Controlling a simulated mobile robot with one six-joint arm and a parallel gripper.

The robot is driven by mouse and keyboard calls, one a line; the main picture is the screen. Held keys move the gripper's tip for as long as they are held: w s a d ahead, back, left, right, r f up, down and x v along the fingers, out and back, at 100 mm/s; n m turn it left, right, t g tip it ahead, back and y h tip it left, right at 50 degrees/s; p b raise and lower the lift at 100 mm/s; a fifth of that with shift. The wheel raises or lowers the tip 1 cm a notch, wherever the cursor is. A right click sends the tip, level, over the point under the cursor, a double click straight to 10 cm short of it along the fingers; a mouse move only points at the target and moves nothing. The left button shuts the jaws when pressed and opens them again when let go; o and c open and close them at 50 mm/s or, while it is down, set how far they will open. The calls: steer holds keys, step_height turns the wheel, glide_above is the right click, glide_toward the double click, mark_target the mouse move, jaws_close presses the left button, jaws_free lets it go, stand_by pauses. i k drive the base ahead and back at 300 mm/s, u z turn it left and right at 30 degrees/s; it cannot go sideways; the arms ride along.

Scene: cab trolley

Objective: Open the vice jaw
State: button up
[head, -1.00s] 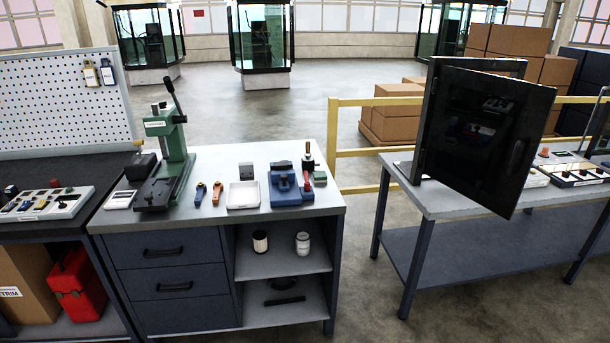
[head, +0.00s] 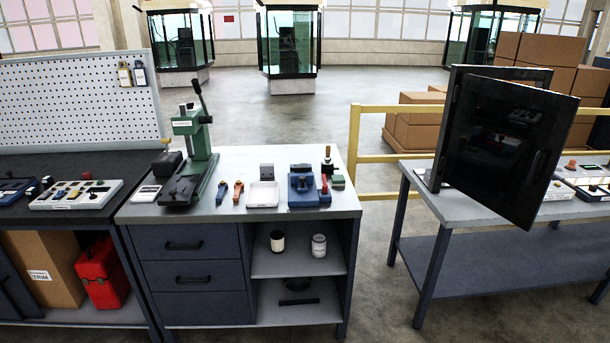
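A small blue vice (head: 305,188) sits on the grey-topped workbench (head: 230,213), near its right front edge. It has a grey metal part on top and a red piece at its right side. It is too small to tell how far its jaw is open. My gripper is not in view.
A green arbor press (head: 195,155) stands left of the vice. A white tray (head: 263,195) and a grey block (head: 267,171) lie between them. A dark cabinet with an open door (head: 505,150) stands on the right table (head: 445,205). A yellow rail (head: 354,140) runs behind; floor shows between the benches.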

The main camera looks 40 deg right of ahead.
mark_target(302, 179)
steer(key=u, duration=0.05)
steer(key=i, duration=0.95)
steer(key=z, duration=0.05)
